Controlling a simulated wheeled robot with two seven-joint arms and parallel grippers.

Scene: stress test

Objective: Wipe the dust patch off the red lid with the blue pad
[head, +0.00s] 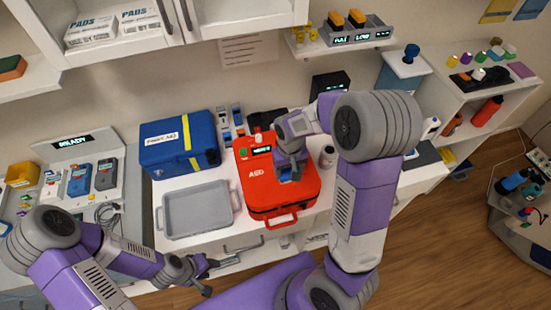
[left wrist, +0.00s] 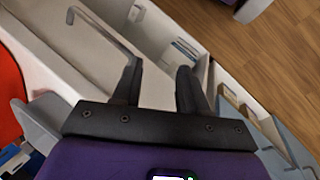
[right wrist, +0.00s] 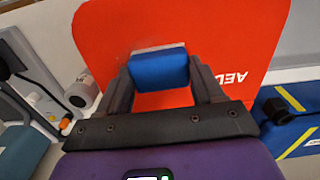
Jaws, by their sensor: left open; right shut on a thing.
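The red case with the AED lettering lies on the white counter, and its red lid (head: 258,190) faces up. The lid fills much of the right wrist view (right wrist: 105,30). My right gripper (head: 289,171) is over the lid, shut on the blue pad (right wrist: 158,72). The pad shows as a small blue bit in the head view (head: 285,177). I cannot tell whether the pad touches the lid. I cannot make out the dust patch clearly; the gripper and pad hide part of the lid. My left gripper (left wrist: 156,88) is open and empty, in front of the counter edge.
A grey tray (head: 195,232) lies left of the case. A blue first-aid box (head: 178,145) stands behind the tray. A small dark-capped bottle (head: 327,157) stands right of the case. An overhead cabinet (head: 235,18) and a shelf (head: 345,43) hang behind the counter.

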